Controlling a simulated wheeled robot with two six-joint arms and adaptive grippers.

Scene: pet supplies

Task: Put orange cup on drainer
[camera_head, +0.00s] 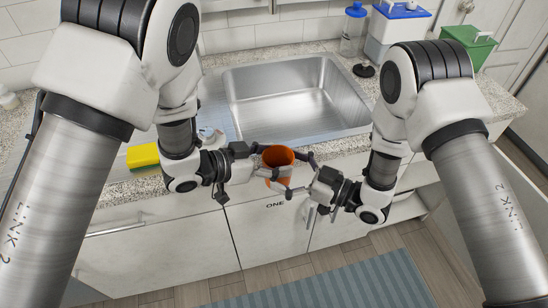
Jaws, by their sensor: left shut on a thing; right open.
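An orange cup (278,157) is near the middle of the head view, mouth upward, in front of the counter's front edge. My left gripper (268,164) comes from the left and is shut on the cup. My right gripper (295,174) is open beside the cup's right side; its fingers overlap the cup's lower part in the picture, and I cannot tell whether they touch it. The ridged metal drainer (216,108) lies left of the sink, behind my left arm, which hides part of it.
The steel sink (300,95) is empty. A yellow-green sponge (143,156) lies on the counter at left. A blue-topped bottle (353,28), a blue-lidded container (398,22) and a green box (470,42) stand at back right. A blue striped rug (340,285) lies on the floor.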

